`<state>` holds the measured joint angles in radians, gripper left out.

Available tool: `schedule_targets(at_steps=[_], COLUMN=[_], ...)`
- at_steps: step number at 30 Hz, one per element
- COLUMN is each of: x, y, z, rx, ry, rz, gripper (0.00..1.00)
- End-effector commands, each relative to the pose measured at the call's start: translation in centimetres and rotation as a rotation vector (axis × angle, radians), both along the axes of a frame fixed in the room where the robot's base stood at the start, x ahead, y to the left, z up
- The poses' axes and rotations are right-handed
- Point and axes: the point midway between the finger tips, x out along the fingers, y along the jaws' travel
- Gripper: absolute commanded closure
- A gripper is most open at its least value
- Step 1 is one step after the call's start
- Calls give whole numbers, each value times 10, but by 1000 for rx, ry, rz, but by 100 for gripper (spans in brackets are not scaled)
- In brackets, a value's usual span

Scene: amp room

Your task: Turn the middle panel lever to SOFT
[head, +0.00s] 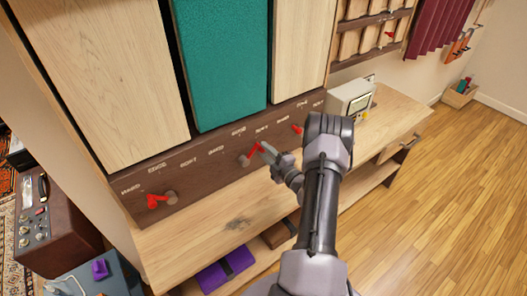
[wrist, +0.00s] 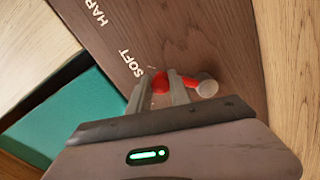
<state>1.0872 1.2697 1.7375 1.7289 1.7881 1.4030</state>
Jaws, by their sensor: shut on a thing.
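The middle panel lever is red with a grey round pivot and sits on the dark brown strip below the teal panel (head: 228,60). In the head view the middle lever (head: 254,150) tilts up and right from its pivot. In the wrist view the lever (wrist: 190,82) runs left from its pivot (wrist: 207,88) toward the SOFT label (wrist: 130,62). The HARD label (wrist: 98,12) is farther up. My gripper (wrist: 161,84) is shut on the lever's red handle, with a finger on each side. The fingers hide part of the handle.
A left lever (head: 157,200) and a right lever (head: 297,129) sit on the same brown strip (head: 205,160). The wooden bench top (head: 215,222) below is mostly clear. A beige device (head: 350,98) stands on it at right. The wooden floor (head: 455,180) at right is open.

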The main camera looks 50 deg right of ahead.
Motion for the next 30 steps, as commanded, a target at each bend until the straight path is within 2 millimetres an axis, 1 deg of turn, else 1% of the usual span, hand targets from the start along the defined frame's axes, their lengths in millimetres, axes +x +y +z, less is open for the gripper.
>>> schedule_targets(at_steps=[6,19,20,22,23,30], x=[0,-1,-1,-1,-1,-1], y=[-2,-2,-2,-2,-2,-2], z=[-2,-3,-3,-3,-3,-3], rx=[35,42,42,42,41,40], ry=[-9,-9,-9,-9,-9,-10], rz=[1,0,0,0,0,0], gripper=[100,100,70,56,54,54])
